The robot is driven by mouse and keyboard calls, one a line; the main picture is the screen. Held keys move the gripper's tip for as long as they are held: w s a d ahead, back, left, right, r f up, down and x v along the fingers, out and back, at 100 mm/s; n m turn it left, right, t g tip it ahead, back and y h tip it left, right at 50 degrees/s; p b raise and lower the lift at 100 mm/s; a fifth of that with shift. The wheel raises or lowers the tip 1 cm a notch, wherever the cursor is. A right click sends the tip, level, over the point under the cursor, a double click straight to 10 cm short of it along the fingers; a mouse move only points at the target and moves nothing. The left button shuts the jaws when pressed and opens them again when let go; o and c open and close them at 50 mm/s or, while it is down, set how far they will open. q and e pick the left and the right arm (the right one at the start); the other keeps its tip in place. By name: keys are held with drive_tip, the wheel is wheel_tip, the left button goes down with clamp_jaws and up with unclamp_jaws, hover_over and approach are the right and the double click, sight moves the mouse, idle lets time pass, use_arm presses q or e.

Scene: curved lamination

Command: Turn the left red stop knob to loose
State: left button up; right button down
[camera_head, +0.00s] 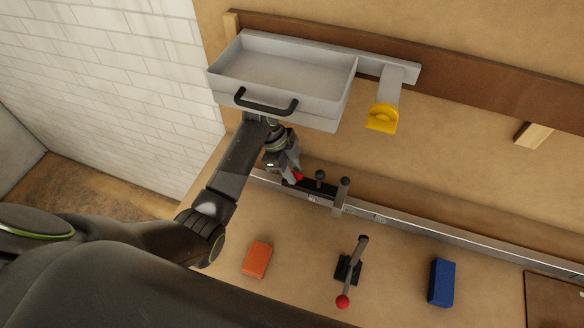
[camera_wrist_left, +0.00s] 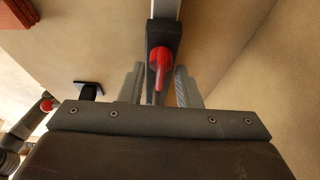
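The left red stop knob (camera_head: 298,177) sits on a dark block at the left part of a metal rail. In the left wrist view the red knob (camera_wrist_left: 161,70) shows on its dark block, between and just beyond my fingers. My left gripper (camera_head: 291,170) is at the knob, reaching down from beneath the grey tray. In the left wrist view its fingers (camera_wrist_left: 159,92) stand apart on either side of the knob, with gaps visible. Whether any finger touches the knob is hard to tell. My right gripper is not in view.
A grey tray (camera_head: 285,75) with a black handle overhangs my left wrist. A yellow piece (camera_head: 382,119) is to its right. Dark-knobbed levers (camera_head: 342,195) stand right of the gripper. An orange block (camera_head: 257,260), a red-tipped lever (camera_head: 352,272) and a blue block (camera_head: 441,283) are in front.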

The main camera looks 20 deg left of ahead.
use_arm(q)
clamp_jaws()
drive_tip(key=shift+r, duration=0.1)
drive_tip(key=shift+n+t+p, duration=0.4)
drive_tip(key=shift+n+p, duration=0.35)
drive_tip(key=shift+n, duration=0.15)
drive_tip(key=shift+s+n+t+p, duration=0.1)
drive_tip(key=shift+n+t+p, duration=0.4)
drive_tip(key=shift+n, duration=0.7)
drive_tip(key=n+t, duration=0.1)
drive_tip(key=n, duration=0.2)
drive_tip(key=shift+s+n+y, duration=0.1)
drive_tip(key=shift+n+y, duration=0.2)
drive_tip(key=shift+y, duration=0.1)
drive_tip(key=n+t+y, duration=0.1)
drive_tip(key=n, duration=0.2)
drive_tip(key=shift+d+n, duration=0.1)
drive_tip(key=shift+n, duration=0.2)
drive_tip(key=n+y, duration=0.1)
drive_tip(key=n, duration=0.2)
drive_tip(key=n+t+y, duration=0.1)
drive_tip(key=n, duration=0.2)
drive_tip(key=shift+s+d, duration=0.1)
drive_tip(key=shift+d, duration=0.05)
drive_tip(key=shift+n+y, duration=0.3)
drive_tip(key=shift+n, duration=0.1)
